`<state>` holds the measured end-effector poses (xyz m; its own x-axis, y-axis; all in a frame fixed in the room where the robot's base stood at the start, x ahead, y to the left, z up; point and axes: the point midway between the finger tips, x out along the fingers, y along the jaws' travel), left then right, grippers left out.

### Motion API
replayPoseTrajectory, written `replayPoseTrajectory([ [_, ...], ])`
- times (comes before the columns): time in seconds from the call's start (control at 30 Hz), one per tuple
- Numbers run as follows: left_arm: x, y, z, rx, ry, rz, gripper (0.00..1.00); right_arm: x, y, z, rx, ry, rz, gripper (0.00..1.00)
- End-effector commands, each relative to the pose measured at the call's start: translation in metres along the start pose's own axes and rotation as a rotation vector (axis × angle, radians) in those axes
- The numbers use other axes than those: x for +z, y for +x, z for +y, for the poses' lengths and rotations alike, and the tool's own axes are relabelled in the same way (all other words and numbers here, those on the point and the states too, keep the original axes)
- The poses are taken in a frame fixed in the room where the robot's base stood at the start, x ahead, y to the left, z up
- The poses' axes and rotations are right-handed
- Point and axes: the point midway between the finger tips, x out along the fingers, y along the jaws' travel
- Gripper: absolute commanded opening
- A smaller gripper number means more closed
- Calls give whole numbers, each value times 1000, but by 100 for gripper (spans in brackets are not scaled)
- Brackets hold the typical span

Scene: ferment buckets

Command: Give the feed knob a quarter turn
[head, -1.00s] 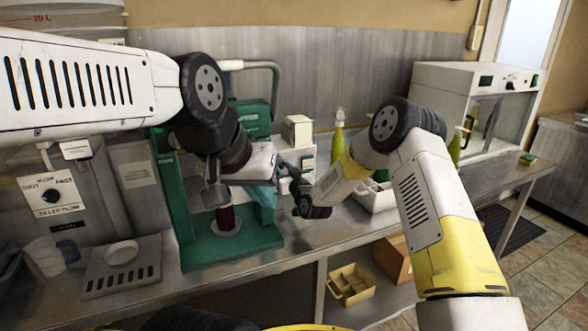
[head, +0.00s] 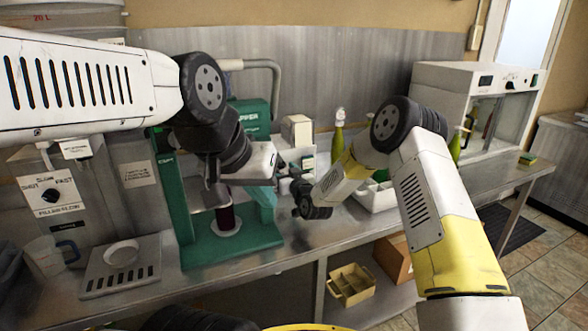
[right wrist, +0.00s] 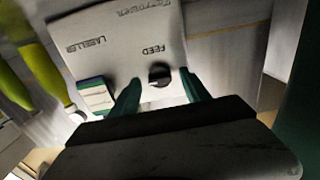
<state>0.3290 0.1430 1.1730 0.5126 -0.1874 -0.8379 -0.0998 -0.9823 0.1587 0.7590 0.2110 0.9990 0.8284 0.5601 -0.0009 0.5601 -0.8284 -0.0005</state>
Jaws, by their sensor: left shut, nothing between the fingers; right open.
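In the right wrist view, the black round feed knob (right wrist: 159,75) sits on the pale labeller panel (right wrist: 120,45), beside the printed word FEED. My right gripper (right wrist: 160,97) is open, its two green fingers on either side of the knob in the picture. I cannot tell whether they touch it. In the head view the white labeller (head: 297,130) stands behind the arm ends. My right gripper (head: 290,178) is in front of it and hides the knob. My left gripper (head: 268,176) is shut and empty, left of my right gripper; its fingertips are hard to make out.
The green capper (head: 230,240) with a dark red bottle (head: 226,215) stands left of the labeller. The filler panel (head: 50,195), a jug (head: 45,255) and a scale-like plate (head: 120,270) are farther left. A white crate (head: 375,197) and green bottles (head: 338,138) are to the right.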

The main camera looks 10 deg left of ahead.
Motion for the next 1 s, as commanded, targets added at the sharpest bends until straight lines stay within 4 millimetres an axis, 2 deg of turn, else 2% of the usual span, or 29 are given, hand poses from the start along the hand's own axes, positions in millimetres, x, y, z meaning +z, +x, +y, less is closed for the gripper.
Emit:
replayPoseTrajectory([
  [0.3, 0, 0, 0, 0, 0, 0, 0, 1, -50, 0, 0, 0, -3, 55],
  [0.43, 0, 0, 0, 0, 0, 0, 0, 0, -67, 1, 0, 0, -2, 55],
  [0.6, 0, 0, 0, 0, 0, 0, 0, 1, -75, 0, 0, 0, -2, 55],
  [0.87, 0, 0, 0, 0, 0, 0, 0, 0, -75, 1, 0, -1, -2, 55],
  [1.0, 0, 0, 0, 0, 0, 0, 0, -14, -77, 9, 3, -13, -28, 55],
])
